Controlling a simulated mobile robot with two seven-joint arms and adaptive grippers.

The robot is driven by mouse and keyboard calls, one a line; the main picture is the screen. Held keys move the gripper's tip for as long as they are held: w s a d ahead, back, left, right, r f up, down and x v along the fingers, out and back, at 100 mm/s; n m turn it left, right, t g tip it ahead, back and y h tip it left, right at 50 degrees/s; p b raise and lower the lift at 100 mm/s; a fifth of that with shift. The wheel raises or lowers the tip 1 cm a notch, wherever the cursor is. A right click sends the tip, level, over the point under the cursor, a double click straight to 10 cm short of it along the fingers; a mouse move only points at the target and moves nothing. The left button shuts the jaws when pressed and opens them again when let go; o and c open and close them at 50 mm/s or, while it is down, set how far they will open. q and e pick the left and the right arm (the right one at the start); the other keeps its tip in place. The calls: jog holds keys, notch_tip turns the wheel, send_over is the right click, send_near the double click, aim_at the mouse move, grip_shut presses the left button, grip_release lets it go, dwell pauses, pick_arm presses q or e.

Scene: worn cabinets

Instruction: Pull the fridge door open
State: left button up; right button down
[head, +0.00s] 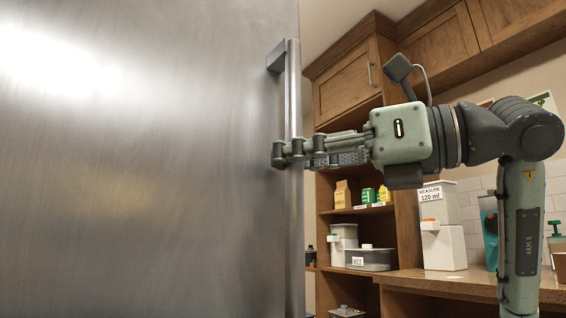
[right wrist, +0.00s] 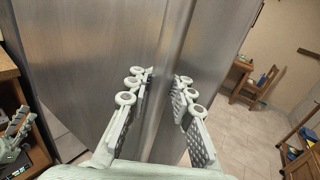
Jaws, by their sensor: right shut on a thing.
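The brushed steel fridge door (head: 140,160) fills the left half of the head view. Its long vertical handle (head: 293,85) runs near the door's right edge. My right gripper (head: 284,154) reaches in from the right at mid-height and is shut on the handle. In the right wrist view, the fingers of my right gripper (right wrist: 164,88) stand on either side of the handle (right wrist: 177,40), with the steel door (right wrist: 90,50) behind. I cannot tell from these views whether the door stands ajar.
Wooden shelves with cartons and bins (head: 368,258) stand right of the door. A counter (head: 460,283) with a white dispenser (head: 440,240) lies behind my right arm. The right wrist view shows open tiled floor (right wrist: 250,125) and a wooden chair (right wrist: 250,90).

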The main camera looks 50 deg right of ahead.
pick_arm(q)
jog(key=shift+s+a, duration=0.1)
jog(key=shift+s, duration=0.05)
pick_arm(e)
jog(key=shift+s+a+r, duration=0.1)
jog(key=shift+s+a, duration=0.05)
jog(key=shift+s, duration=0.4)
jog(key=c, duration=1.5)
grip_release()
jog(key=shift+s+d, duration=0.1)
jog(key=shift+d, duration=0.1)
jog(key=shift+o, duration=0.3)
jog(key=shift+a, duration=0.1)
pick_arm(q)
jog(key=shift+s+r, duration=0.1)
jog(key=shift+r, duration=0.1)
jog(key=shift+f, duration=0.1)
pick_arm(e)
jog(key=s+d, duration=0.2)
jog(key=s, duration=0.9)
jog(key=shift+s, duration=0.4)
